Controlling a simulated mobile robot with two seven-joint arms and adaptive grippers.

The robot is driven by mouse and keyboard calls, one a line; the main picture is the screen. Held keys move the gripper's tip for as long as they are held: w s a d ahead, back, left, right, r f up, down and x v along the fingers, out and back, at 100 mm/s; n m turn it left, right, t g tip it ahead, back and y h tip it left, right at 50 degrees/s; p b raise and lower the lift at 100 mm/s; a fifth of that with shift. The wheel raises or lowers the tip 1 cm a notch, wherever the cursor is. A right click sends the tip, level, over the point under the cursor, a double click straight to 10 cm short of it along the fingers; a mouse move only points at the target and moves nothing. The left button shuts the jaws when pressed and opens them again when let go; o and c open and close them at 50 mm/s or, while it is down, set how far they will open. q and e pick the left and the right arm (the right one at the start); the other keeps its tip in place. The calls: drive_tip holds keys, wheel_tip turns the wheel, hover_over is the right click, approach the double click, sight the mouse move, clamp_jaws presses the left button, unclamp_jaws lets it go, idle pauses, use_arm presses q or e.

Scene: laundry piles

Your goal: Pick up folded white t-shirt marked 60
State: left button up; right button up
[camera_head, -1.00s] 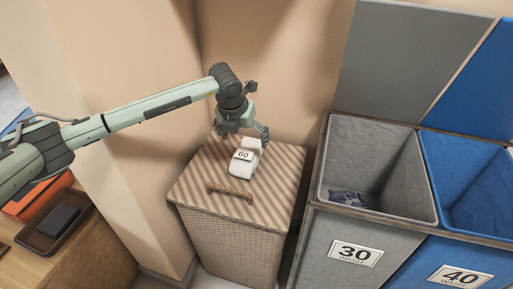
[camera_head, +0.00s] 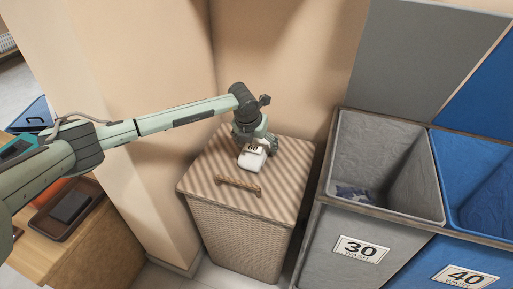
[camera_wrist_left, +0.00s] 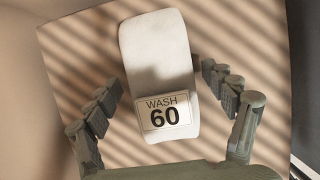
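The folded white t-shirt (camera_head: 253,160) lies on the lid of a woven hamper (camera_head: 238,215). In the left wrist view the white t-shirt (camera_wrist_left: 158,60) carries a label reading "WASH 60". My left gripper (camera_head: 254,142) is low over the shirt's back part and points down. In the wrist view the fingers of my left gripper (camera_wrist_left: 160,82) stand apart, one on each side of the shirt. A gap shows at the left finger; the right fingertip is close to the shirt's edge, and contact there is unclear. My right gripper is not in view.
A rope handle (camera_head: 238,184) lies at the lid's front. A grey bin (camera_head: 362,250) marked 30 and a blue bin (camera_head: 470,250) marked 40 stand to the right. Walls stand close behind and left. A wooden table with a dark tray (camera_head: 48,225) is at the lower left.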

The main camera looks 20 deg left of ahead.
use_arm(q)
drive_tip(key=c, duration=1)
